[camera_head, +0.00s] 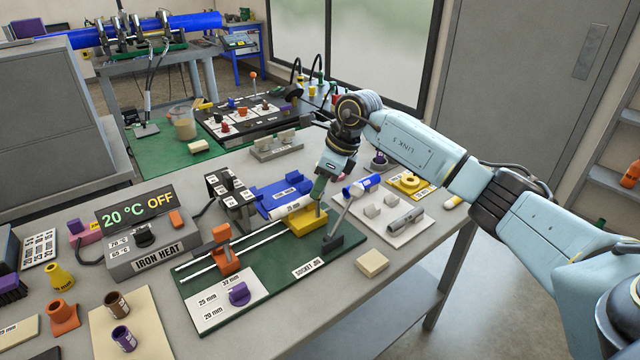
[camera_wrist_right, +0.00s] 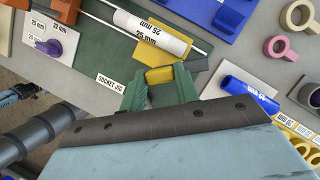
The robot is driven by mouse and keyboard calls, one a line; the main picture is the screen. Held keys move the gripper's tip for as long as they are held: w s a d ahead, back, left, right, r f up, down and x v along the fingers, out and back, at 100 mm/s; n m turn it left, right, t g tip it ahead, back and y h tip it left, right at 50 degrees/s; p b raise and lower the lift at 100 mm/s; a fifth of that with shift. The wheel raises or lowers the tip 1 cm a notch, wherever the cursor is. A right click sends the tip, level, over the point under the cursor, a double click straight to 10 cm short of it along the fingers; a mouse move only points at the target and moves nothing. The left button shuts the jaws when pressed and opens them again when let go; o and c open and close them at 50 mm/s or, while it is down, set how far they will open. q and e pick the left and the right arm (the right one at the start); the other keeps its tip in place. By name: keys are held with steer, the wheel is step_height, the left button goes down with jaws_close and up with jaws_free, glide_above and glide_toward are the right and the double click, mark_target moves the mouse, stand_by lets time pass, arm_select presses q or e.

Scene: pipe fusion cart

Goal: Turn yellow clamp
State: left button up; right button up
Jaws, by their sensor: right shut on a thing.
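The yellow clamp (camera_head: 307,222) stands at the far right end of the green socket jig (camera_head: 262,288). In the right wrist view the clamp (camera_wrist_right: 160,75) lies between my green fingertips. My right gripper (camera_head: 319,195) comes down from above and is shut on the clamp's upper part, which the fingers partly hide. My left gripper is not in view.
A dark lever with a grey rod (camera_head: 343,240) stands just right of the clamp. An orange clamp (camera_head: 225,258) sits at the jig's left. A blue block (camera_head: 282,195) is behind, and a white tray with grey parts (camera_head: 405,235) is to the right. The iron heater (camera_head: 145,250) is at left.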

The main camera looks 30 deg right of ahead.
steer(key=n+g, duration=0.1)
steer(key=n, duration=0.1)
steer(key=shift+w+d+n+y, duration=0.1)
steer(key=shift+w+n+y, duration=0.05)
steer(key=shift+n+y, duration=0.25)
steer(key=n, duration=0.2)
steer(key=n+g+b, duration=0.1)
steer(key=n, duration=0.1)
steer(key=shift+w+g+y, duration=0.1)
steer(key=shift+g+y, duration=0.2)
steer(key=n+b, duration=0.1)
steer(key=n, duration=0.1)
steer(key=shift+n+g, duration=0.3)
steer(key=shift+g, duration=0.1)
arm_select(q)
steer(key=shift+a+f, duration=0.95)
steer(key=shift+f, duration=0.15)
arm_select(e)
steer(key=shift+n, duration=0.3)
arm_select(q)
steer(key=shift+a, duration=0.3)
